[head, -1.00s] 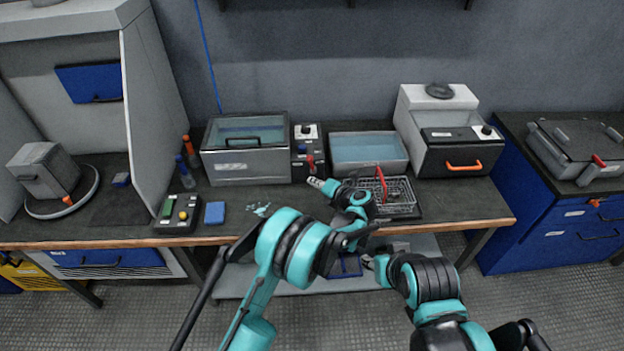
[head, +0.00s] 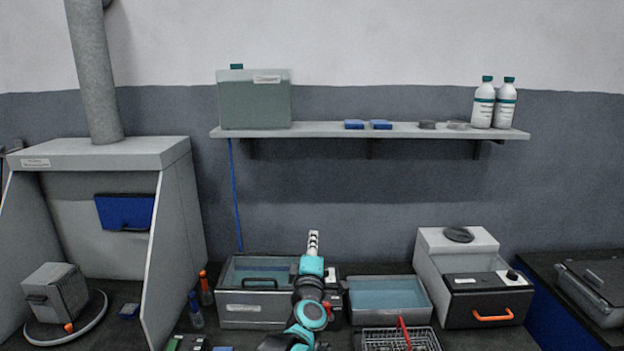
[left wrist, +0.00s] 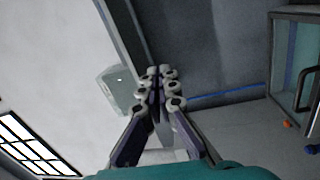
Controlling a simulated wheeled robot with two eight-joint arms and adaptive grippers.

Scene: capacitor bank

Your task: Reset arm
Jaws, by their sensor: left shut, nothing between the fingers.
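My left gripper (head: 313,242) points up in the head view, in front of the wall and above the back part of the bench. Its fingers are together and hold nothing. In the left wrist view the left gripper (left wrist: 160,84) also shows with its fingertips close together and empty. My teal left arm stands in front of the glass-topped bath (head: 245,305) and hides part of its right side. My right gripper is outside both current views.
A wall shelf (head: 400,131) carries a tank (head: 254,100) and two white bottles (head: 483,105). On the bench are an open blue bath (head: 388,294), a wire basket (head: 385,340), a box with an orange handle (head: 489,298) and a fume hood (head: 100,155) at left.

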